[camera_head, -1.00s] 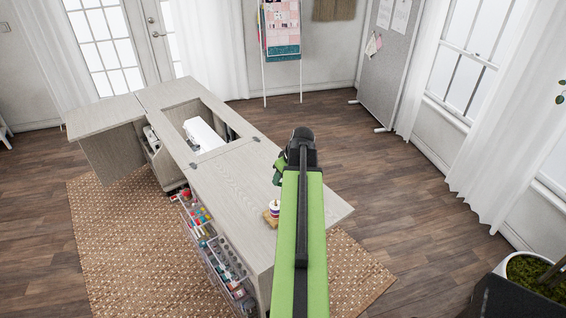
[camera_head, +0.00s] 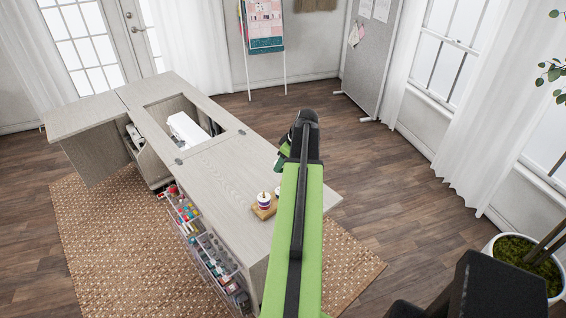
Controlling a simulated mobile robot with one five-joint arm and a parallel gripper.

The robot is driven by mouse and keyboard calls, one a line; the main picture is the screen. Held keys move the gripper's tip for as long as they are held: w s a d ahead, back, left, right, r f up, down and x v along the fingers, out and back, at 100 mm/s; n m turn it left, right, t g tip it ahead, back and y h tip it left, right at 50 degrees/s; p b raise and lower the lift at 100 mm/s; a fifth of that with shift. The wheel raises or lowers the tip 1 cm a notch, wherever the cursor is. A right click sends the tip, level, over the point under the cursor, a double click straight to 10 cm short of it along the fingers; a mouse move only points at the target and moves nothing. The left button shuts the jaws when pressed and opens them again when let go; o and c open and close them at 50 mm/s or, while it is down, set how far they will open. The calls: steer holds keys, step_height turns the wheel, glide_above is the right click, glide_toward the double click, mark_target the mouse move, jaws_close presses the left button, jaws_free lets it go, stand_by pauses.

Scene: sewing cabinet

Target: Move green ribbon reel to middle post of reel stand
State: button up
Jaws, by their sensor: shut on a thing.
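The reel stand (camera_head: 256,211) is a small wooden base on the cabinet top, just left of my arm. A purple and white reel (camera_head: 264,201) sits on its near-left part. Another pale reel (camera_head: 277,191) shows in part at the arm's edge. The arm hides the rest of the stand, and I cannot make out the middle post. My gripper (camera_head: 281,159) is beyond the stand, above the cabinet's right part. It is shut on the green ribbon reel (camera_head: 279,165), which shows only as a small dark green piece.
The sewing cabinet top (camera_head: 225,170) is clear left of the stand. A white sewing machine (camera_head: 187,130) sits in its recess. Clear bins (camera_head: 205,245) of supplies hang on the near side. A potted plant (camera_head: 530,265) stands at the right.

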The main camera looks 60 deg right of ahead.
steer(key=shift+f+b, duration=2.45)
steer(key=shift+f, duration=0.35)
steer(key=shift+f, duration=0.1)
step_height(320, 180, down, 3)
steer(key=b, duration=0.3)
steer(key=o, duration=1.4)
